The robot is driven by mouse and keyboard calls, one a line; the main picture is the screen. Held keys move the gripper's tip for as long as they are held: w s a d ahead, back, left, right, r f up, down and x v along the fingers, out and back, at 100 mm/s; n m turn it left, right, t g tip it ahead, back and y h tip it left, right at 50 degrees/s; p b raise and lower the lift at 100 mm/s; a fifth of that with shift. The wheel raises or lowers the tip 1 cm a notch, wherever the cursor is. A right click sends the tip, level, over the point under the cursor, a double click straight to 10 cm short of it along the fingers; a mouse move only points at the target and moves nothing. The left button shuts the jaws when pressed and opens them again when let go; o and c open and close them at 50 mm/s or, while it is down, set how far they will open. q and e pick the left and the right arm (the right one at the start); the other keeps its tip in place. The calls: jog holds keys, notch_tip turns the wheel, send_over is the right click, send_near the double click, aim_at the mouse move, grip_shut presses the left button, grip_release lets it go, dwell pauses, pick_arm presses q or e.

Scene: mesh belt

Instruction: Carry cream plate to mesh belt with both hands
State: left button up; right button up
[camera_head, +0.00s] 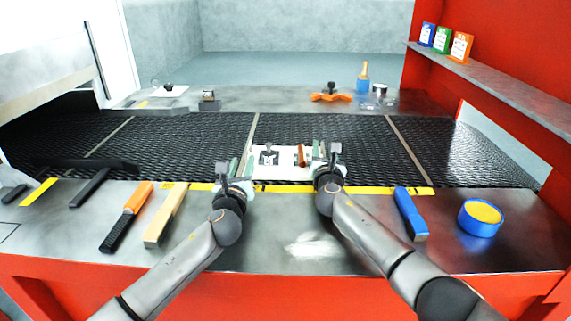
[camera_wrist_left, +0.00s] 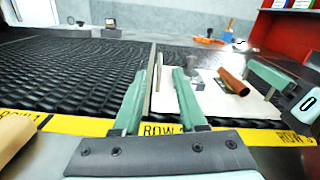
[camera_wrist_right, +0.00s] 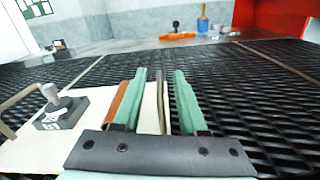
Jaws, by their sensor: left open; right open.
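The cream plate (camera_head: 284,158) lies at the near edge of the black mesh belt (camera_head: 190,137), just past the yellow strip. A dark block with a grey knob (camera_head: 269,157) and a brown cylinder (camera_head: 301,156) are on the plate. My left gripper (camera_head: 236,172) is open at the plate's left edge; in the left wrist view its fingers (camera_wrist_left: 160,92) stand either side of that edge. My right gripper (camera_head: 327,158) is open at the right edge; in the right wrist view its fingers (camera_wrist_right: 157,98) straddle that edge. I cannot tell whether the fingers touch the plate.
The near metal counter holds an orange-handled brush (camera_head: 126,218), a wooden bar (camera_head: 166,215), a blue-handled tool (camera_head: 410,214) and a blue tape roll (camera_head: 480,218). An orange part (camera_head: 331,97) and a blue bottle (camera_head: 363,80) stand on the far ledge. The belt's right side is clear.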

pick_arm(q)
jog(key=s, duration=0.4)
jog(key=shift+s+a, duration=0.1)
jog(key=shift+s, duration=0.2)
pick_arm(e)
jog(key=shift+s, duration=0.1)
jog(key=shift+s+a, duration=0.15)
jog(key=shift+s, duration=2.8)
jog(key=shift+s+a, duration=0.15)
jog(key=shift+s, duration=2.8)
